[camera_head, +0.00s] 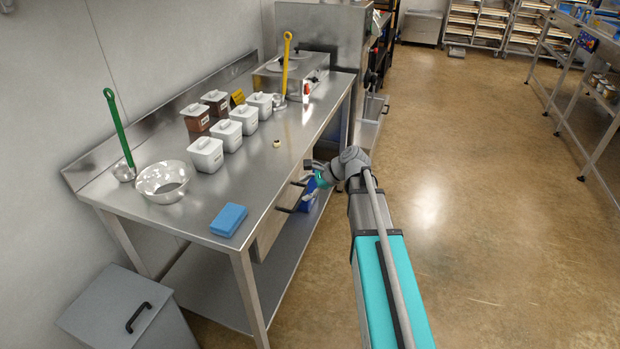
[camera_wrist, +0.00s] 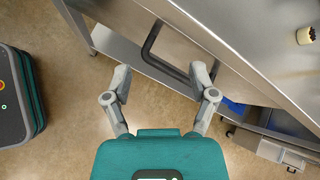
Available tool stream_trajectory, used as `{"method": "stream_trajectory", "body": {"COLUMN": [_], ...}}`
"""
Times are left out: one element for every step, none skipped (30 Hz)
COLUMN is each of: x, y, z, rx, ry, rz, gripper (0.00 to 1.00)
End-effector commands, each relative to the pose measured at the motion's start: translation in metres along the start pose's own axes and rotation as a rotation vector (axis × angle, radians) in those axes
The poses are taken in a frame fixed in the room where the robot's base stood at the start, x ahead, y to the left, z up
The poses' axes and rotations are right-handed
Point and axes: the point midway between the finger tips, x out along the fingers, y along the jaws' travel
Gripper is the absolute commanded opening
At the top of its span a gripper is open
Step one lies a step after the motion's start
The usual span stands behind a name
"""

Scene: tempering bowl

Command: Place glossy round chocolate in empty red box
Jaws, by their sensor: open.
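My gripper (camera_wrist: 161,78) is open in the wrist view, with nothing between its fingers. It is low beside the front of the steel table, and a dark bar handle (camera_wrist: 163,64) shows just beyond and between the fingertips; I cannot tell whether they touch. In the head view my gripper is near the table's right edge, partly hidden by my arm. I make out no glossy round chocolate and no red box in either view. A small cream-topped piece (camera_head: 277,143) stands on the table; it also shows in the wrist view (camera_wrist: 305,36), with dark marks on its side.
The steel table (camera_head: 262,185) holds a metal bowl (camera_head: 163,182), a blue block (camera_head: 229,220), white lidded tubs (camera_head: 206,155), brown tubs (camera_head: 195,117) and two ladles. A grey bin (camera_head: 118,310) stands at front left. The floor (camera_head: 470,200) to the right is clear.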

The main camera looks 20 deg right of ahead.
Motion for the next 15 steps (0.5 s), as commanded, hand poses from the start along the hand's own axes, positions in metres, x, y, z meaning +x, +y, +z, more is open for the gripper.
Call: {"method": "stream_trajectory", "body": {"x": [0.002,0.004,0.006,0.008,0.009,0.011,0.013,0.014,0.016,0.018,0.019,0.021,0.021,0.022,0.022], "y": [0.008,0.012,0.018,0.023,0.027,0.035,0.040,0.046,0.055,0.063,0.071,0.082,0.091,0.099,0.110], "z": [0.003,0.003,0.004,0.005,0.006,0.007,0.008,0.009,0.010,0.011,0.012,0.014,0.014,0.015,0.016], "rx": [-0.038,-0.065,-0.102,-0.133,-0.165,-0.211,-0.247,-0.289,-0.346,-0.396,-0.450,-0.525,-0.583,-0.641,-0.720], "ry": [0.014,0.026,0.039,0.050,0.061,0.077,0.090,0.103,0.121,0.136,0.150,0.170,0.185,0.198,0.213], "rz": [0.016,0.028,0.044,0.058,0.073,0.094,0.111,0.131,0.160,0.185,0.214,0.255,0.287,0.321,0.368], "gripper": [0.74,0.74,0.74,0.74,0.74,0.74,0.74,0.74,0.74,0.74,0.74,0.74,0.74,0.74,0.74]}}
